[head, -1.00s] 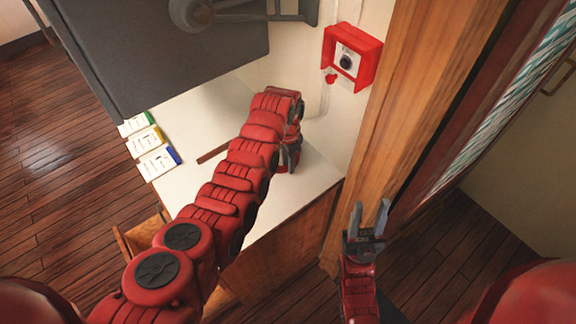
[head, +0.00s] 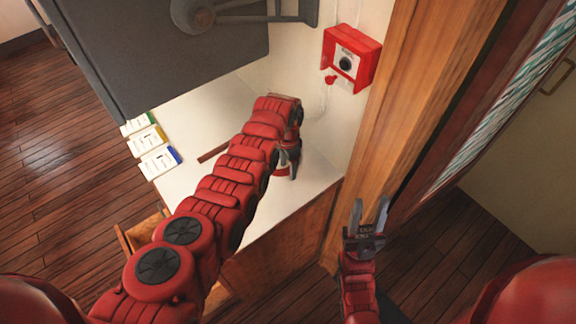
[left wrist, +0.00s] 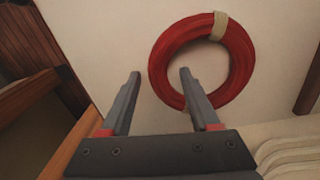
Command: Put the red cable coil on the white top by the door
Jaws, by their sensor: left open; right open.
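The red cable coil (left wrist: 236,85) is a ring with a pale tie band. In the left wrist view it lies flat on the white top (left wrist: 110,35). My left gripper (left wrist: 160,76) is open; one fingertip is over the ring's opening and the other is outside the ring to the left, so its near side shows between them. In the head view my left gripper (head: 287,163) is low over the white top (head: 275,218) near the wall, and my arm hides most of the coil. My right gripper (head: 369,213) is open and empty in front of the wooden door frame.
A red wall box (head: 350,58) hangs above the top. Several labelled packets (head: 158,162) lie along its left edge. A brown strip (head: 213,152) lies on the top. A grey cabinet (head: 160,55) overhangs the back left. The wooden post (head: 395,120) stands at the right.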

